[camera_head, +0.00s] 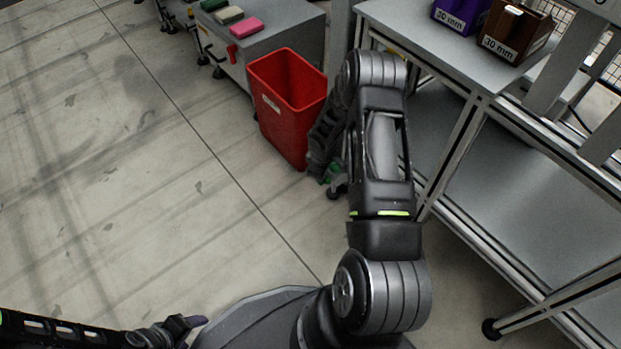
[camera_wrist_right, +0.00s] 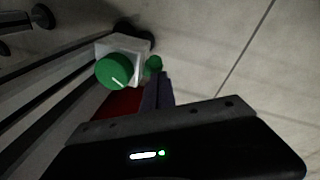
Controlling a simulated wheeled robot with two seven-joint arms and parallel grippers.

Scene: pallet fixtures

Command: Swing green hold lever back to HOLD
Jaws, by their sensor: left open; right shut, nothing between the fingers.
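In the right wrist view, a large round green part (camera_wrist_right: 114,70) with a white line sits on a pale box (camera_wrist_right: 124,45). A smaller round green knob (camera_wrist_right: 153,63) is beside it, and I cannot tell how the two join. My right gripper (camera_wrist_right: 158,80) is shut and empty, its dark fingertips just below the small knob; I cannot tell whether they touch. In the head view, a bit of green (camera_head: 329,172) shows low by my right arm's far end, which hides most of that spot. My left gripper (camera_head: 190,323) is open at the bottom left, away from everything.
A red bin (camera_head: 264,118) stands left of my right forearm. A grey bench (camera_head: 292,16) with coloured blocks is behind it. A metal table (camera_head: 440,52) with a purple bin (camera_head: 458,14) and a brown bin (camera_head: 513,30) stands at the right. The floor at the left is clear.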

